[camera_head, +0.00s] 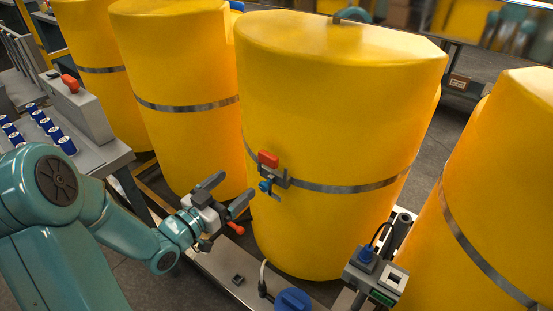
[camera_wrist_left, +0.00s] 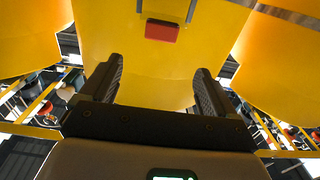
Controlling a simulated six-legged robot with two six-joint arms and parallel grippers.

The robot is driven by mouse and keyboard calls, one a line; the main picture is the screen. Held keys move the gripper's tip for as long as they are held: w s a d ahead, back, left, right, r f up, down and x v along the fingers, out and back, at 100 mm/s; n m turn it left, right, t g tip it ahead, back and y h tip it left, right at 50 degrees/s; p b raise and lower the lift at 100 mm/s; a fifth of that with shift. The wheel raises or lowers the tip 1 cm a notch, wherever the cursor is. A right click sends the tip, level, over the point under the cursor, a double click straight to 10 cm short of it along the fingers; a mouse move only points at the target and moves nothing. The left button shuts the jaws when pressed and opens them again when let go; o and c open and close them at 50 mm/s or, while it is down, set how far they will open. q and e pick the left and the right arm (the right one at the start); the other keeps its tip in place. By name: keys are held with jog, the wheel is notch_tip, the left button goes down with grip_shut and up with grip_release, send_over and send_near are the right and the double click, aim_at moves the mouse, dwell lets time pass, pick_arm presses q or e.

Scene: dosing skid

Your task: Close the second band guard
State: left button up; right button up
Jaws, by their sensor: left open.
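A small red guard (camera_head: 268,158) sits on a grey bracket (camera_head: 275,178) on the metal band of the large middle yellow tank (camera_head: 330,120). The red piece stands above the band, with a blue part (camera_head: 265,186) just below it. In the wrist view the red guard (camera_wrist_left: 161,30) shows near the top, between grey prongs and beyond the fingertips. My left gripper (camera_head: 227,192) is open and empty, left of and slightly below the bracket, and apart from it. Its two fingers (camera_wrist_left: 158,72) also show spread in the wrist view. My right gripper is out of view.
Other banded yellow tanks (camera_head: 180,60) stand left, and one (camera_head: 510,180) stands right. A grey box with a blue plug (camera_head: 380,275) and a blue round cap (camera_head: 293,300) are low in front. A bench at left holds blue-and-white cups (camera_head: 66,145) and a grey box with a red knob (camera_head: 70,83).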

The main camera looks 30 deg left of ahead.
aim_at(266, 159)
pick_arm(q)
jog(key=w, duration=1)
jog(key=w+d, duration=0.1)
jog(key=w, duration=0.5)
jog(key=shift+d+p, duration=0.1)
jog(key=shift+p, duration=0.3)
